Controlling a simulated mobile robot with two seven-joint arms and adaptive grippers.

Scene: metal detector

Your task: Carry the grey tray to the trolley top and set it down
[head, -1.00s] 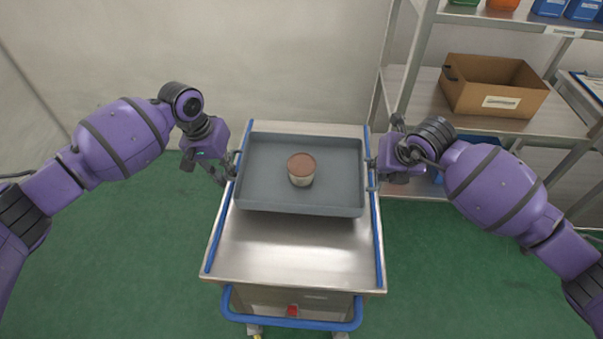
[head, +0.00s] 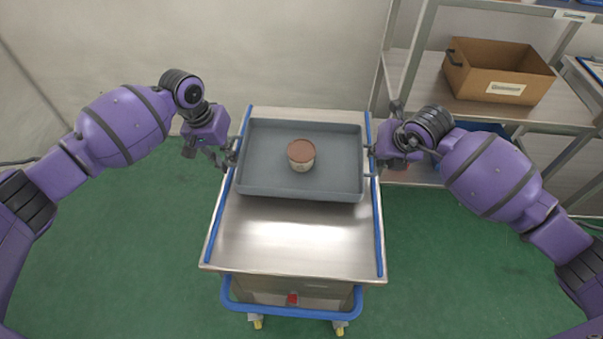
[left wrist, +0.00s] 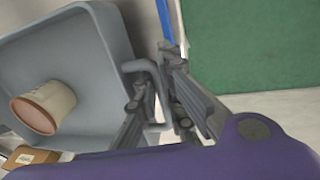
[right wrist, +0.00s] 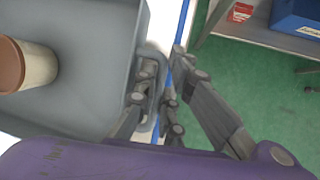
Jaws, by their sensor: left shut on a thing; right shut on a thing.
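The grey tray (head: 262,183) is over the far part of the steel trolley top (head: 290,246), level; I cannot tell whether it touches the surface. A tin with a brown lid (head: 301,154) stands upright in it, near the middle. My left gripper (head: 230,153) is shut on the tray's left handle, and the handle shows between the fingers in the left wrist view (left wrist: 158,92). My right gripper (head: 372,151) is shut on the right handle, which is partly hidden by the fingers in the right wrist view (right wrist: 160,95).
Blue rails (head: 377,226) run along both trolley sides, and a blue push handle (head: 291,310) is at the near end. A metal shelf (head: 430,95) with a cardboard box (head: 497,72) stands close on the right. A pale wall is behind. The near half of the trolley top is bare.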

